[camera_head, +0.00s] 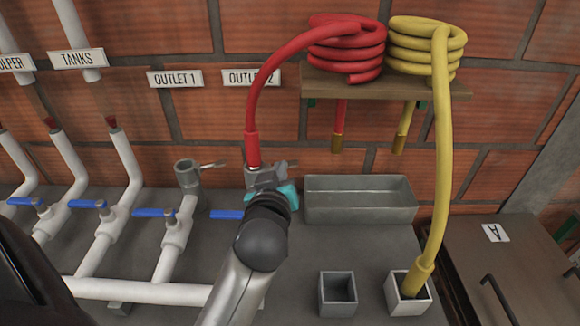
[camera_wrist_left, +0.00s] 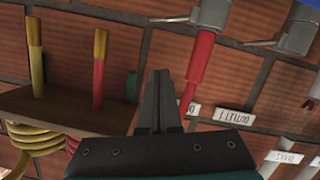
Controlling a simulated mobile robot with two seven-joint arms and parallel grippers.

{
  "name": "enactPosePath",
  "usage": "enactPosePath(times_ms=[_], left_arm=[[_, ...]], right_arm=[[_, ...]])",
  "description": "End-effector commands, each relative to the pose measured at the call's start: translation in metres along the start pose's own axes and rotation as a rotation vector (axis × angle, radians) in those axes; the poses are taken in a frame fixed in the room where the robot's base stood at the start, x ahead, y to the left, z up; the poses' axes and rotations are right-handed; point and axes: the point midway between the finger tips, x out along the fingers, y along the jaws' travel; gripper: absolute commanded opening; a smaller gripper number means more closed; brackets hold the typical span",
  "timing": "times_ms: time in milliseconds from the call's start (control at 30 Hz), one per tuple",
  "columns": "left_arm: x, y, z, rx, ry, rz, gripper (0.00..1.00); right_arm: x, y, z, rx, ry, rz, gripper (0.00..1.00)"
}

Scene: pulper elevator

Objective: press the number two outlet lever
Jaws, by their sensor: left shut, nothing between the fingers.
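The OUTLET 2 sign (camera_head: 250,77) is on the brick wall, partly covered by the red hose. The red hose (camera_head: 252,120) runs down to the grey number two outlet, which is mostly hidden behind my gripper in the head view. In the left wrist view, the outlet coupling (camera_wrist_left: 212,14) shows above the hose end, with its thin metal lever (camera_wrist_left: 172,19) sticking out to the left. My left gripper (camera_wrist_left: 160,73) is shut and empty, its fingertips below the lever in that picture. In the head view my left gripper (camera_head: 266,182) overlaps the outlet; contact with the lever cannot be told.
The OUTLET 1 coupling (camera_head: 187,174) with a similar lever stands to the left. Blue valve handles (camera_head: 153,212) sit on white pipes. A grey metal trough (camera_head: 360,199) is at the right, below a wooden shelf (camera_head: 375,84) with coiled hoses. The yellow hose (camera_head: 440,150) ends in a square holder.

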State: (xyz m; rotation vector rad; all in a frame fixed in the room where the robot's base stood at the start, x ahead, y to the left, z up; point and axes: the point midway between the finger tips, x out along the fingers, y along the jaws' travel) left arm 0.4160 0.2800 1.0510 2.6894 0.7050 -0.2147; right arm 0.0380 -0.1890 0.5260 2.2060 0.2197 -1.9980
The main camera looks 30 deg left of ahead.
Motion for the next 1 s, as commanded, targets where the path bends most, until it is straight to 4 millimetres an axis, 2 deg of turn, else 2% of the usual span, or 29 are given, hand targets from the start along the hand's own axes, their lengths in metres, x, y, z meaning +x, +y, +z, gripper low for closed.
enactPosePath(times_ms=[267,367,867,1000], left_arm=[[0.006,0.0,0.0,0.002,0.0,0.0,0.0],[0.018,0.0,0.0,0.004,0.002,0.0,0.0],[0.1,0.0,0.0,0.002,0.001,-0.001,0.0],[0.106,-0.001,0.023,0.003,-0.005,-0.001,0.0]], right_arm=[[0.0,0.0,0.001,0.0,-0.001,0.0,0.79],[0.001,0.0,0.002,0.0,-0.003,0.0,0.79],[0.01,-0.001,0.005,0.0,-0.008,-0.001,0.79],[0.018,-0.001,0.006,0.0,-0.008,-0.001,0.79]])
